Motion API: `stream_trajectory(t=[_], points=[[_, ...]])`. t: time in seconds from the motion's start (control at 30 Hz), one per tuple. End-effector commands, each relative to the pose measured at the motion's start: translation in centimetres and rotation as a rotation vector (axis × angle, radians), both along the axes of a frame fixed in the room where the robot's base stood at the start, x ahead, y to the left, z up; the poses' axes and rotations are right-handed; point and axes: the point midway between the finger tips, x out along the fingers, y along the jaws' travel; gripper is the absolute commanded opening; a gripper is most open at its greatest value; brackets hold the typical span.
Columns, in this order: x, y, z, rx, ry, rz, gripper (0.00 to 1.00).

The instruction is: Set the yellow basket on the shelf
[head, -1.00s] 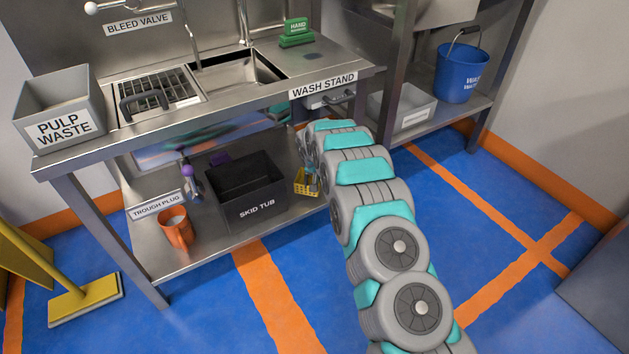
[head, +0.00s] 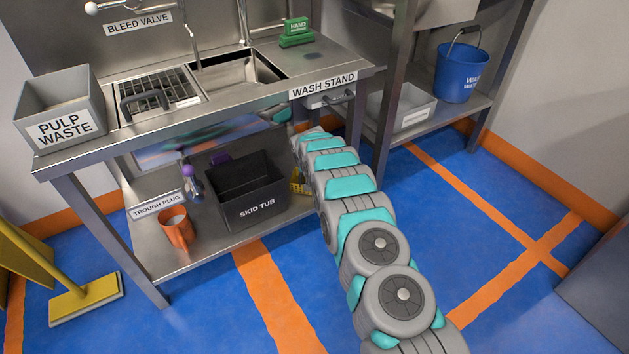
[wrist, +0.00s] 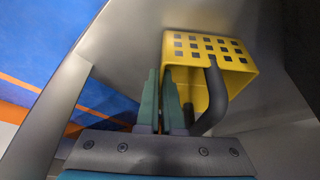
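The yellow basket (head: 298,187) is at the right end of the lower shelf (head: 215,238) of the wash stand, partly hidden by my arm. In the wrist view the basket (wrist: 180,40) shows a perforated face and a dark curved handle (wrist: 216,85). My gripper (wrist: 161,75) has its two green fingers close together at the basket's left wall, one on each side of it. The handle arches to the right of the fingers. Whether the basket touches the shelf is unclear. In the head view my gripper is hidden by the arm.
A black skid tub (head: 247,190) stands on the lower shelf just left of the basket. An orange mug (head: 176,230) and a purple-topped item (head: 190,180) are farther left. The stand's top (head: 300,75) overhangs the shelf. A blue bucket (head: 461,72) stands at right.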

Motion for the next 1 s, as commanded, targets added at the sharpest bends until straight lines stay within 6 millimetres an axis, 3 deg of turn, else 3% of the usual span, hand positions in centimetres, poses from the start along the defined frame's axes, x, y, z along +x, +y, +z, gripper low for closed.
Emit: stream_trajectory(t=[0.23,0.5,0.77,1.0], points=[[0.0,0.0,-0.3,0.000,0.000,0.000,0.00],[0.0,0.0,-0.2,0.000,0.000,0.000,0.33],[0.0,0.0,-0.2,0.000,0.000,0.000,0.33],[-0.4,0.1,1.3,0.001,-0.001,0.000,0.33]])
